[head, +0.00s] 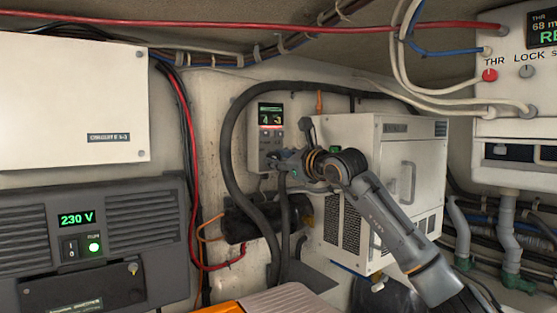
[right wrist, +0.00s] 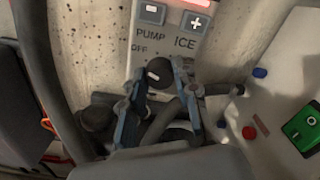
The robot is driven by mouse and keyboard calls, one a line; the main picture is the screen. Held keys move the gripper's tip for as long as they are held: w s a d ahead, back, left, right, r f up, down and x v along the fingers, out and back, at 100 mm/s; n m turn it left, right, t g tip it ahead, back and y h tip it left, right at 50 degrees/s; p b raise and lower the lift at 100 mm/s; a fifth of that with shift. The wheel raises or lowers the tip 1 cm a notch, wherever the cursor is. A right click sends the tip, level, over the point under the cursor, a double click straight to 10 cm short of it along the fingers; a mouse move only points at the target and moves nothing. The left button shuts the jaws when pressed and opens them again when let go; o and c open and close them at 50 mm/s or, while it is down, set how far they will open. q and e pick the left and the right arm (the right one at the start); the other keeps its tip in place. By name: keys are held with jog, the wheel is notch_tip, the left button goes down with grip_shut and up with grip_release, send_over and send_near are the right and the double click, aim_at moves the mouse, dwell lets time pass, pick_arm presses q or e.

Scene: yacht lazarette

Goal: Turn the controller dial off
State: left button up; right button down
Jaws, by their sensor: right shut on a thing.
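The controller (head: 270,113) is a narrow pale box with a lit display, mounted on the back wall. In the right wrist view, its panel (right wrist: 172,38) carries minus and plus buttons and the labels PUMP, OFF and ICE. The black dial (right wrist: 159,72) sits below the labels, with a pale mark on its face toward the OFF side. My right gripper (right wrist: 163,84) is shut on the dial, one finger on each side. In the head view, this gripper (head: 277,157) covers the controller's lower part. My left gripper is not in view.
A thick black hose (head: 228,130) loops around the controller. A white vented cabinet (head: 345,140) stands right beside my right arm. A grey 230 V unit (head: 95,245) and a white box (head: 75,100) are at the left. Red and black cables run down between them and the controller.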

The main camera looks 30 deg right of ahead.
dwell(0.3)
jog(key=c, duration=1)
grip_release()
jog(key=s+d, duration=0.1)
jog(key=s, duration=1.1)
jog(key=shift+d, duration=0.35)
